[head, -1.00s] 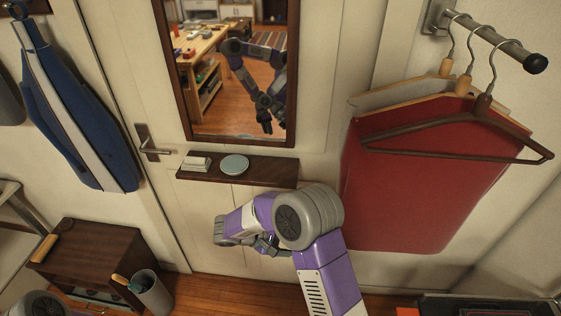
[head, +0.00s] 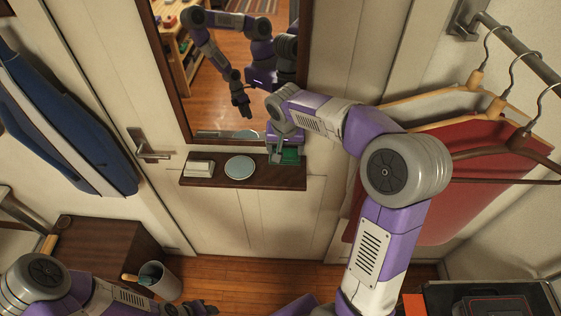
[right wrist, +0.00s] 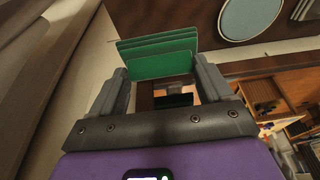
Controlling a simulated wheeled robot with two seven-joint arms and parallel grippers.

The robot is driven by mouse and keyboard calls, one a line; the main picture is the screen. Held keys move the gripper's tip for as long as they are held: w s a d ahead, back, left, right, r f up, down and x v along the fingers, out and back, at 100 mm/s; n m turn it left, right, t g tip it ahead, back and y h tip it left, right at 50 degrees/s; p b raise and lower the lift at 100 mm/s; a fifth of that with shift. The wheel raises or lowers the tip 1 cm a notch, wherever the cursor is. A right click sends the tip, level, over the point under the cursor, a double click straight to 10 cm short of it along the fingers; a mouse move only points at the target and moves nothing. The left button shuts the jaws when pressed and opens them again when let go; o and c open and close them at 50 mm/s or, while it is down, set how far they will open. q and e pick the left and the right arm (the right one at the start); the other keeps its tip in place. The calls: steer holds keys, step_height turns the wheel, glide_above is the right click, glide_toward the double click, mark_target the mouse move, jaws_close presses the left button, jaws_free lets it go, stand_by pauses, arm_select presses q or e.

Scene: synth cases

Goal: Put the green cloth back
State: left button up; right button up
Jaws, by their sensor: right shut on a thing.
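The green cloth (head: 290,156) is a small folded stack at the right end of the dark wooden wall shelf (head: 262,176). My right gripper (head: 284,160) is shut on it; in the right wrist view the layered green cloth (right wrist: 158,56) sits between the two grey fingers. I cannot tell whether the cloth touches the shelf or is just above it. My left gripper (head: 194,309) is low at the bottom edge, far from the cloth, and its fingers are too unclear to read.
A pale round dish (head: 240,167) and a small white block (head: 198,168) stand on the shelf. A mirror (head: 236,60) hangs just above. Red garments on hangers (head: 450,170) are close to my right arm. A door handle (head: 150,146) is left; a bin (head: 158,280) stands below.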

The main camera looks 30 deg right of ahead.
steer(key=shift+s+f, duration=0.15)
steer(key=shift+f, duration=0.7)
step_height(320, 180, down, 6)
steer(key=o, duration=0.8)
steer(key=shift+o, duration=0.2)
steer(key=shift+r, duration=0.1)
steer(key=v, duration=1.2)
